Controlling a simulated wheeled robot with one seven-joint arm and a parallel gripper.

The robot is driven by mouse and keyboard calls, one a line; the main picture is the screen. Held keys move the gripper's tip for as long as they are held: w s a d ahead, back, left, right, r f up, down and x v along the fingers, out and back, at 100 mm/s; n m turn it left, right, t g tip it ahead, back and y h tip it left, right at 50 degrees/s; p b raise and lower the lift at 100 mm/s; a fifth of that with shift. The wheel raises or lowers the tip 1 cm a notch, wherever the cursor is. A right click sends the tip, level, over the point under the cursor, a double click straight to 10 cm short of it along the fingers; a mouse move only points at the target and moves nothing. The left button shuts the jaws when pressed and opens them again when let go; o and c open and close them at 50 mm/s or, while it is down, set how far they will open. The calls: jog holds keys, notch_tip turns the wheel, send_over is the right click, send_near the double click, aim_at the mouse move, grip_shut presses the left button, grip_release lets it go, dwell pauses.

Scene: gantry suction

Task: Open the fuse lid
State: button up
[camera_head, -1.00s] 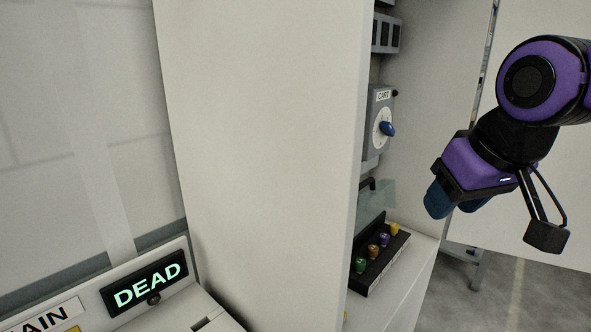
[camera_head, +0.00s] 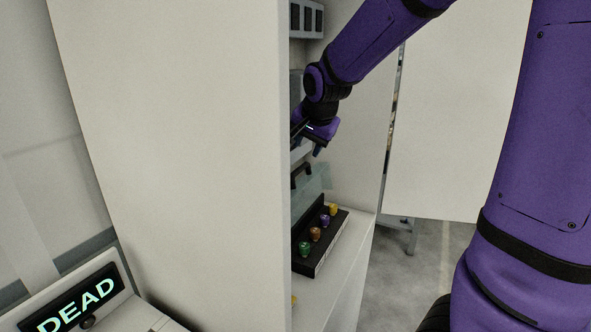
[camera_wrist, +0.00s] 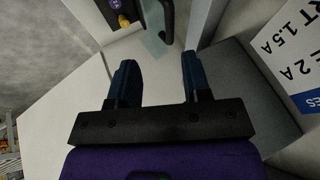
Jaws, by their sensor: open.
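The fuse lid is a translucent greenish pane (camera_head: 318,180) behind the row of coloured fuses in the cabinet. A black hooked handle (camera_head: 300,170) stands at its upper left. The lid's angle is hard to judge. In the wrist view the handle (camera_wrist: 168,22) is at the top, beyond the fingertips, with part of the pane (camera_wrist: 153,38) beside it. My gripper (camera_wrist: 160,70) is open with nothing between its blue fingers. In the head view it is inside the cabinet above the lid, apart from it and partly hidden by the cabinet's near wall.
A black fuse block (camera_head: 325,245) with several coloured fuses sits on the white ledge. The tall white cabinet wall (camera_head: 170,150) blocks the left. A display reading DEAD (camera_head: 80,305) is at lower left. Printed labels (camera_wrist: 292,45) are close on the right in the wrist view.

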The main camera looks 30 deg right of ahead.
aim_at(297, 171)
jog(key=shift+m+h, duration=0.3)
jog(key=shift+m, duration=0.4)
jog(key=x, duration=0.4)
jog(key=w+x, duration=0.1)
jog(key=x, duration=0.4)
jog(key=r+x, duration=0.1)
jog(key=x, duration=0.3)
jog(key=shift+w+f, duration=0.4)
jog(key=shift+w, duration=0.1)
jog(key=shift+c, duration=0.2)
grip_shut()
jog(key=shift+s+d, duration=0.1)
